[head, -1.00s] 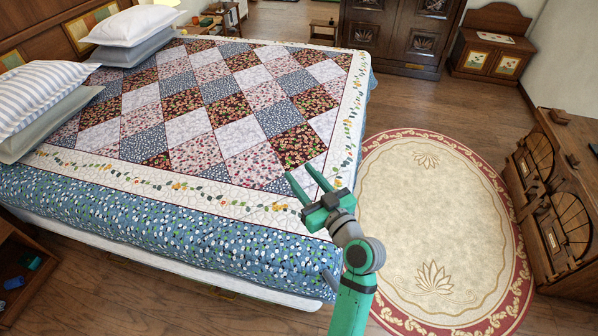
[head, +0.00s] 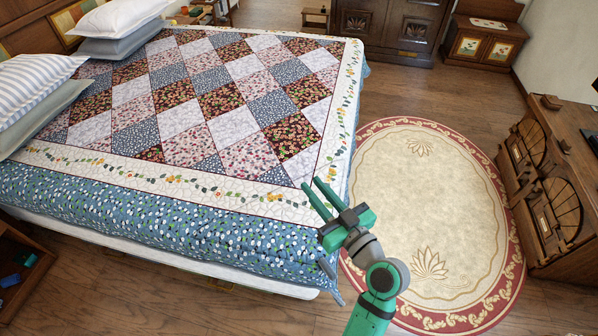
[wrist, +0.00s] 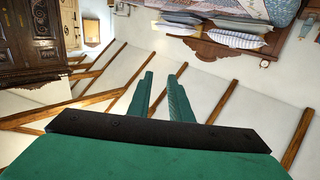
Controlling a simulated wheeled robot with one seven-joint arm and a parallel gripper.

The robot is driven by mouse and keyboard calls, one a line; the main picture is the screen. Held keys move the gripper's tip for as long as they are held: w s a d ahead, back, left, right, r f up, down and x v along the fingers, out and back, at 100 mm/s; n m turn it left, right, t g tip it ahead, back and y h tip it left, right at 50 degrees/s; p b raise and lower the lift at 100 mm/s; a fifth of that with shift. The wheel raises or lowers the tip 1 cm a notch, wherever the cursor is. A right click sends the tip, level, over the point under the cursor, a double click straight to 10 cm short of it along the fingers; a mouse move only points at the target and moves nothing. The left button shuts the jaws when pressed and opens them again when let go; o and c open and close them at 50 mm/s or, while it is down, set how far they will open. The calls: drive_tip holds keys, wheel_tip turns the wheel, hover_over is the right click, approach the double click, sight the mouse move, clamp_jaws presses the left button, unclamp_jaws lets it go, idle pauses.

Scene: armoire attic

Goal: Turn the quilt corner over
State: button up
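The patchwork quilt (head: 235,126) lies flat over the bed, with a white flowered border and a blue floral side hanging down. Its near right corner is beside my gripper and partly hidden by it. My green gripper (head: 317,192) is over this corner in the head view, its two fingers apart with nothing between them. Whether the fingertips touch the cloth I cannot tell. In the wrist view the gripper (wrist: 163,78) also shows parted, empty fingers, and the quilt (wrist: 283,8) shows at the top right.
Striped and plain pillows (head: 32,95) lie at the left end of the bed. An oval rug (head: 418,215) covers the floor to the right. A carved wooden cabinet (head: 550,190) stands at the right edge, and a dark armoire (head: 392,25) at the back.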

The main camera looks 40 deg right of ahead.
drive_tip(key=a+f, duration=0.1)
drive_tip(key=w+a+f+m, duration=0.1)
drive_tip(key=a+f, duration=0.1)
drive_tip(key=a+f+m+g, duration=0.1)
drive_tip(key=f, duration=0.1)
drive_tip(key=shift+w+a+f+h, duration=0.2)
drive_tip(key=shift+f+h, duration=0.05)
drive_tip(key=shift+h, duration=0.15)
clamp_jaws()
drive_tip(key=s+a+f+m+g+h, duration=0.1)
drive_tip(key=s+a+f+m+g, duration=0.3)
drive_tip(key=a+f, duration=0.8)
drive_tip(key=s+a+r+n+t+y, duration=0.1)
drive_tip(key=s+a+n, duration=0.2)
drive_tip(key=s+a, duration=0.4)
drive_tip(key=s+a+r+n+t+y, duration=0.1)
drive_tip(key=s+a+r+n+y, duration=0.1)
drive_tip(key=s+a+n, duration=0.2)
drive_tip(key=s+a, duration=0.3)
drive_tip(key=s, duration=0.5)
drive_tip(key=shift+s+a, duration=0.25)
drive_tip(key=shift+a, duration=0.15)
